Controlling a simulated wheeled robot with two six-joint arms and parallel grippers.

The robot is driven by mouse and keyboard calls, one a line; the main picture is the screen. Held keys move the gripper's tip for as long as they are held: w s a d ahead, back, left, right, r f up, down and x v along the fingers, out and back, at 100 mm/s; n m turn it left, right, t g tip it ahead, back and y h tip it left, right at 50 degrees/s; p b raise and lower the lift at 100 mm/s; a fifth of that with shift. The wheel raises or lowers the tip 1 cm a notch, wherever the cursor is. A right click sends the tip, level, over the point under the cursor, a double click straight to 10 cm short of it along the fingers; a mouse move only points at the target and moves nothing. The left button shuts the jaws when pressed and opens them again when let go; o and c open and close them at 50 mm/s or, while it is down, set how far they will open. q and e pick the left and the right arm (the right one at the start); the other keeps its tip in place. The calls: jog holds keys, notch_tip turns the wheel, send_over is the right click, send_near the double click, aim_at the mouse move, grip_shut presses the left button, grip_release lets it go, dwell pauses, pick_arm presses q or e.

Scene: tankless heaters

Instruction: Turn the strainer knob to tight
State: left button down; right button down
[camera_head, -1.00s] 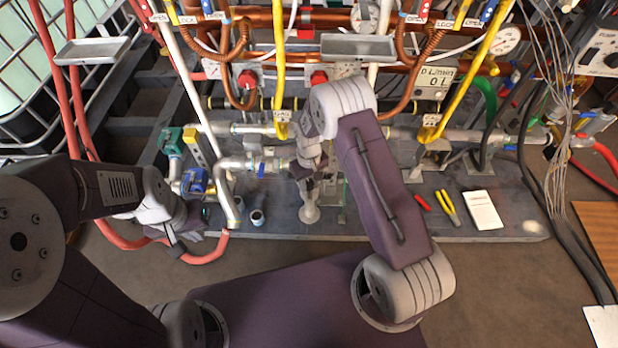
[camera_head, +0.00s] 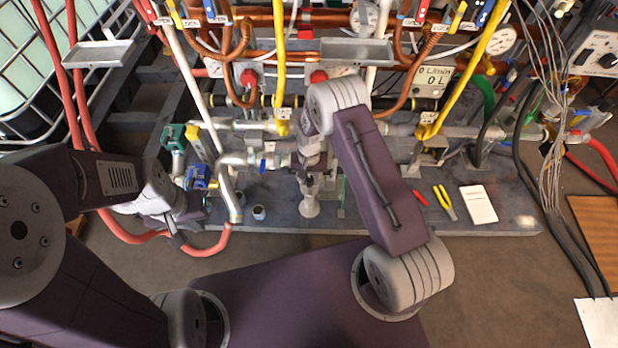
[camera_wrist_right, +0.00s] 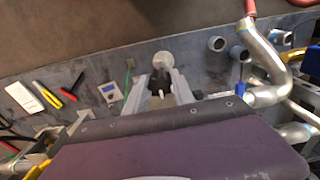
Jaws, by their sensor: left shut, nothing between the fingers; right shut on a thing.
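The strainer knob appears as a pale grey cylinder with a round end (camera_head: 309,207) below the pipework in the head view. It also shows in the right wrist view (camera_wrist_right: 163,61), just beyond my fingertips. My right gripper (camera_head: 310,181) reaches down in front of the pipes and is shut on the knob; its dark fingertips (camera_wrist_right: 161,83) meet there in the wrist view. My arm and fingers hide part of the grip, and no tight marking is readable. My left gripper (camera_head: 176,239) is shut and empty at the left, near the red hose, well apart from the knob.
A bent grey pipe (camera_head: 228,190) stands left of the right gripper, with an open pipe end (camera_head: 259,212) beside it.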

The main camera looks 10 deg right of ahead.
aim_at(309, 178)
dwell(0.3)
jog(key=c, duration=1.1)
grip_release()
jog(key=shift+o, duration=0.2)
notch_tip(309, 178, up, 9)
jog(key=p, duration=0.3)
jog(key=s+d+r+n+t, duration=0.1)
jog(key=s+d+r+n, duration=0.3)
jog(key=s+r, duration=1.2)
notch_tip(309, 178, up, 19)
jog(key=s+m+p, duration=0.1)
jog(key=p, duration=1.9)
jog(key=shift+s+d, duration=0.25)
